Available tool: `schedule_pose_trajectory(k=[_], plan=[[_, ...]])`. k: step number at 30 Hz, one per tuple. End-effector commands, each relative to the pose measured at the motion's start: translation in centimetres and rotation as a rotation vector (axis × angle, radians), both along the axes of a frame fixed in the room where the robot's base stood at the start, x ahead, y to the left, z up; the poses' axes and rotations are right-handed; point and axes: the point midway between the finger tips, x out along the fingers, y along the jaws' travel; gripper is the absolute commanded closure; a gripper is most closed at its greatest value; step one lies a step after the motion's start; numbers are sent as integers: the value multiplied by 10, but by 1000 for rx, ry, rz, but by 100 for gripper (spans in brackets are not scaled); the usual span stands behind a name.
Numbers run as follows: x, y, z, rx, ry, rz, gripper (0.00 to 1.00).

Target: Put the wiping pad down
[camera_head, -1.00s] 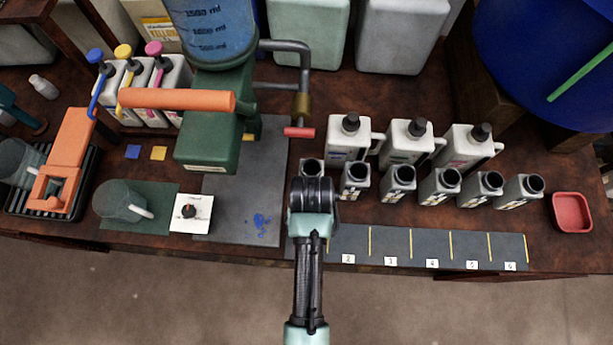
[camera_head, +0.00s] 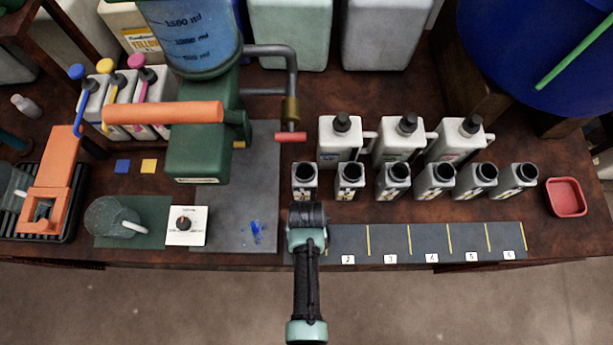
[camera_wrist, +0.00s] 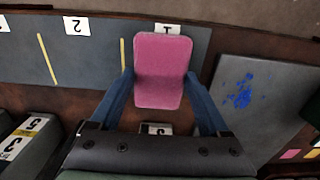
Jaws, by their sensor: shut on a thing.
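The wiping pad is a pink, rounded rectangle (camera_wrist: 162,70) in the wrist view. My gripper (camera_wrist: 159,76) is shut on it, with a blue finger at each side edge. The pad covers part of the strip's label 1; whether it touches the strip cannot be told. In the head view my wrist (camera_head: 307,222) is over the left end of the dark numbered strip (camera_head: 345,240), and it hides the pad and fingers.
A grey mat (camera_head: 225,225) with a blue stain (camera_head: 257,232) lies left of the strip. Several small open bottles (camera_head: 349,182) stand in a row behind the strip, with capped jugs (camera_head: 341,142) behind them. A red tray (camera_head: 566,197) is at far right.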

Motion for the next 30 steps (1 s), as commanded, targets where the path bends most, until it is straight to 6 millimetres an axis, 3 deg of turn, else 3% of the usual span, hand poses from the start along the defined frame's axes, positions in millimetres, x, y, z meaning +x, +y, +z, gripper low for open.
schedule_pose_trajectory(k=[10,11,14,24,30], plan=[[0,0,-4,0,0,0,81],[0,0,-3,0,0,0,17],[0,0,-3,0,0,0,0],[0,0,4,0,0,0,0],[0,0,33,0,-2,0,0]])
